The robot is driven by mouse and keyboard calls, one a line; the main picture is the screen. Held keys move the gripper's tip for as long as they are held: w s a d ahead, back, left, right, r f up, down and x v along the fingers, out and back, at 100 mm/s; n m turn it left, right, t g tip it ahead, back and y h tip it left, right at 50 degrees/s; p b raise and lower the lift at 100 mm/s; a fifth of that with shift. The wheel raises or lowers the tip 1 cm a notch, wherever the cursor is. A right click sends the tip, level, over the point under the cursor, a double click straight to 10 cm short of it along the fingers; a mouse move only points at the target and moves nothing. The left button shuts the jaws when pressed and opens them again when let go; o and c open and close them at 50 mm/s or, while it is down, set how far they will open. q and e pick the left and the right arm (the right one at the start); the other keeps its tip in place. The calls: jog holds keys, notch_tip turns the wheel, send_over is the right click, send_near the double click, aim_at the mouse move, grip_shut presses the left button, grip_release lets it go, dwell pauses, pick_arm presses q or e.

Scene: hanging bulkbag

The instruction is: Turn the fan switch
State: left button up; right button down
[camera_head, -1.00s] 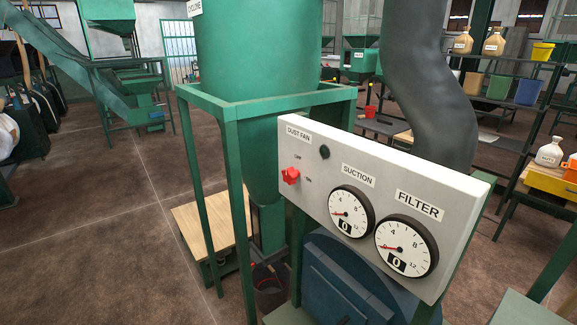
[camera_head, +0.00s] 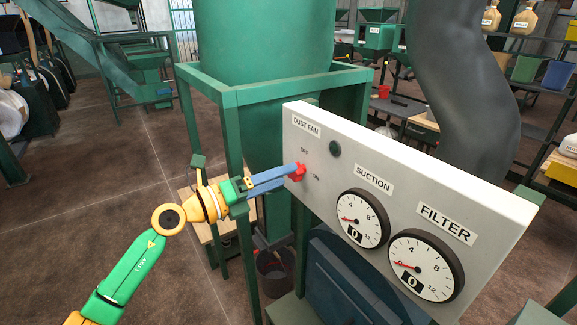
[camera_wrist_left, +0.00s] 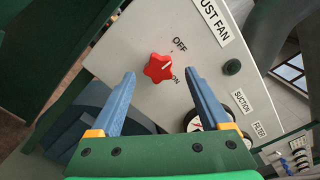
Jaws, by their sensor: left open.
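The red fan switch (camera_head: 298,172) is a star-shaped knob on the white panel (camera_head: 400,165), under the DUST FAN label, with OFF and ON marks beside it. My left gripper (camera_head: 290,172) reaches in from the left, its blue fingers at the knob in the head view. In the left wrist view the fingers are spread apart and the red knob (camera_wrist_left: 159,68) shows beyond them, between their tips. Its white mark points between OFF and ON, nearer to which I cannot tell. Contact is not visible. My right gripper is not in view.
The suction gauge (camera_head: 362,219) and filter gauge (camera_head: 426,265) sit right of the knob, both showing 0. A dark round button (camera_head: 335,149) is above right of it. A green frame post (camera_head: 243,220) stands just behind the left gripper.

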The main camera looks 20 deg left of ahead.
pick_arm(q)
jog(key=x, duration=0.2)
jog(key=shift+w+d, duration=0.25)
jog(key=shift+d, duration=0.05)
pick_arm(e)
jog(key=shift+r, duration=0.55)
pick_arm(q)
jog(key=shift+a, duration=0.1)
grip_shut()
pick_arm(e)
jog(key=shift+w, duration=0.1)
